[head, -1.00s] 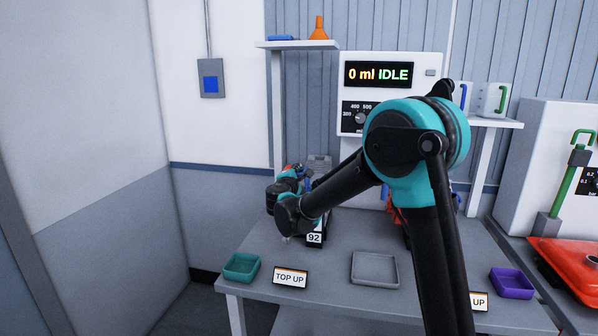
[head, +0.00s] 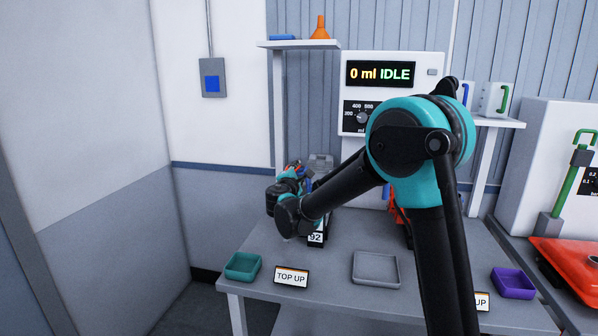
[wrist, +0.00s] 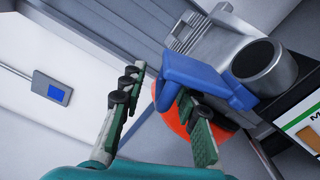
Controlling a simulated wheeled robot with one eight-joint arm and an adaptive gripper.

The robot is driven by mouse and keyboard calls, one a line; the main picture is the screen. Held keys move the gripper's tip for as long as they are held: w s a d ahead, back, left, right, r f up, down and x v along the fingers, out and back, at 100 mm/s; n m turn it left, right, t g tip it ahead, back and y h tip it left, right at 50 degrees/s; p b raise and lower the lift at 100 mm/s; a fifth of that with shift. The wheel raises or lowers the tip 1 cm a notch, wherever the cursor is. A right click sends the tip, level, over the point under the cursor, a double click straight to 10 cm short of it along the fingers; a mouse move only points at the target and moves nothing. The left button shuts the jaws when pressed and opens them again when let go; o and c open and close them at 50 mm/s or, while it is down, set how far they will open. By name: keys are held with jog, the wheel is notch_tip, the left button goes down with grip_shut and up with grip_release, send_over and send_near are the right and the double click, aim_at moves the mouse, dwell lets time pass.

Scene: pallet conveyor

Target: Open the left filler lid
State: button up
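A filler unit shows in the wrist view at the right, with a grey ribbed top and a dark grey round neck (wrist: 265,66) whose mouth looks uncovered. A blue bracket-like part (wrist: 190,72) stands beside the neck, with an orange-red disc (wrist: 181,132) below it, partly behind my right finger. I cannot tell for sure which of these belong to the lid. My gripper (wrist: 162,82) is open, its fingers apart. The right finger is close to the blue part; contact is unclear. In the head view my arm hides most of the unit, marked 92 (head: 316,239).
On the table (head: 325,275) stand a teal tray (head: 242,267), a TOP UP sign (head: 291,277), a grey tray (head: 375,269) and a purple tray (head: 513,283). The display panel (head: 380,74) reads 0 ml IDLE. A wall stands close at the left.

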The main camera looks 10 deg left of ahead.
jog(key=s, duration=1.1)
jog(key=shift+a, duration=0.15)
jog(key=s+d+f+m+g+h, duration=0.1)
jog(key=s+d+f+m+g, duration=0.2)
jog(key=d, duration=0.7)
jog(key=s+d+f+m+g+h, duration=0.15)
jog(key=d+f+m, duration=0.4)
jog(key=d, duration=0.55)
jog(key=s+d+f+m+g+h, duration=0.25)
jog(key=d+f+g, duration=0.2)
jog(key=d, duration=0.55)
jog(key=s+d+f+m+g, duration=0.1)
jog(key=s+d+f+m, duration=0.1)
jog(key=s, duration=0.1)
jog(key=s+d+f+m+g+y, duration=0.1)
jog(key=s+d+f+m, duration=0.1)
jog(key=s+d+f, duration=0.1)
jog(key=s+d+f+m+g+y, duration=0.1)
jog(key=s+d+f+m, duration=0.1)
jog(key=s+d, duration=0.1)
jog(key=shift+s+f, duration=0.4)
jog(key=shift+s, duration=0.15)
jog(key=s+f+m+g+y, duration=0.1)
jog(key=s+f+m+y, duration=0.2)
jog(key=s, duration=0.7)
notch_tip(320, 180, down, 2)
jog(key=shift+s+a+f+m+g+y, duration=0.2)
jog(key=shift+a+m+g+y, duration=0.15)
jog(key=shift+m, duration=0.65)
